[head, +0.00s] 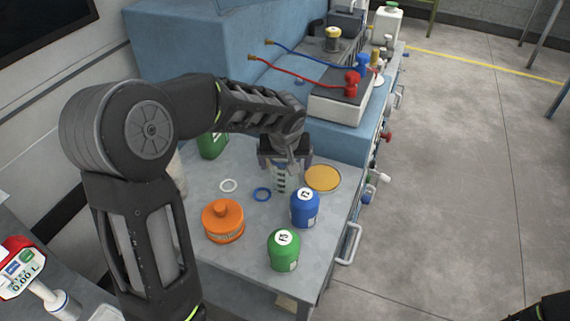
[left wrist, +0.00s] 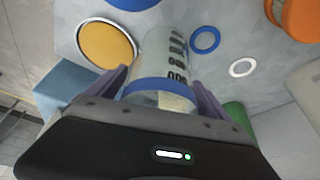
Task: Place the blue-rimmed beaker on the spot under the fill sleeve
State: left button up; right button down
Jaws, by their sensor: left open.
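The blue-rimmed beaker (head: 281,182) is clear with dark markings and stands on the grey bench top, partly hidden by my left gripper (head: 285,166). In the left wrist view the beaker (left wrist: 163,60) lies between the two fingers of my left gripper (left wrist: 160,76), its blue rim nearest the palm. The fingers are open, one on each side of the beaker. A blue ring (head: 262,194) and a white ring (head: 229,185) lie flat on the bench nearby. I cannot pick out the fill sleeve.
A yellow disc (head: 322,178) lies right of the beaker. A blue bottle (head: 305,209), a green bottle (head: 284,251) and an orange container (head: 223,222) stand nearer. A blue cabinet (head: 190,50) rises behind. A red metering head (head: 21,266) is at lower left.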

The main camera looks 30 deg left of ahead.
pick_arm(q)
jog(key=v, duration=1)
jog(key=shift+s+r, duration=0.25)
jog(key=shift+r, duration=0.05)
